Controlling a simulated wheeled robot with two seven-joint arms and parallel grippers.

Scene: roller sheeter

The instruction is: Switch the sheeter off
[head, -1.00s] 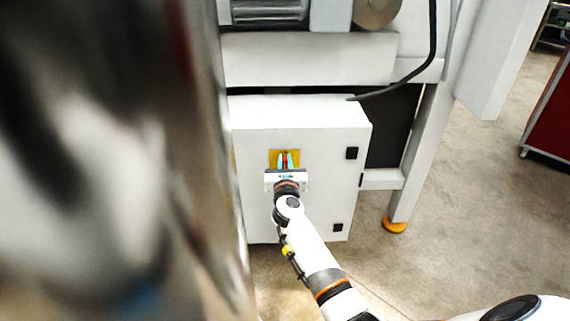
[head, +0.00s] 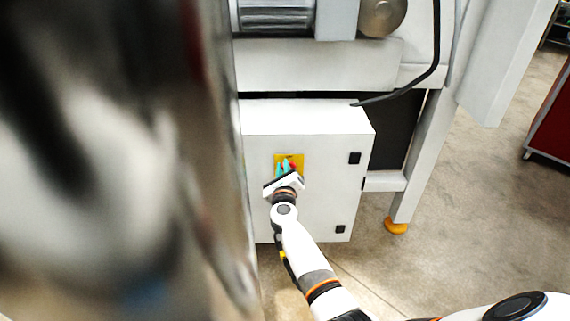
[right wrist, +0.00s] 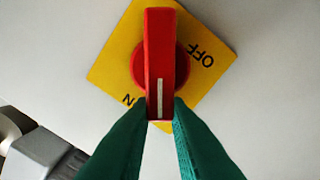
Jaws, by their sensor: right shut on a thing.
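The sheeter's rotary switch is a red knob (right wrist: 160,45) on a yellow plate (right wrist: 112,62) on the front of a white cabinet. In the right wrist view the knob's white line points down between my green fingertips. The word OFF shows at the plate's right, upside down, and a partly hidden label ending in N at its lower left. The line points between the two, nearer the N. My right gripper (right wrist: 160,112) is shut on the knob's end, tilted against the plate. In the head view the gripper (head: 283,170) partly covers the yellow plate (head: 299,157). My left gripper is not in view.
The white cabinet (head: 325,190) hangs under the sheeter's body (head: 320,65). A black cable (head: 410,88) and a leg with an orange foot (head: 396,227) are to its right. A large blurred shape fills the left side of the head view. The floor at right is open.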

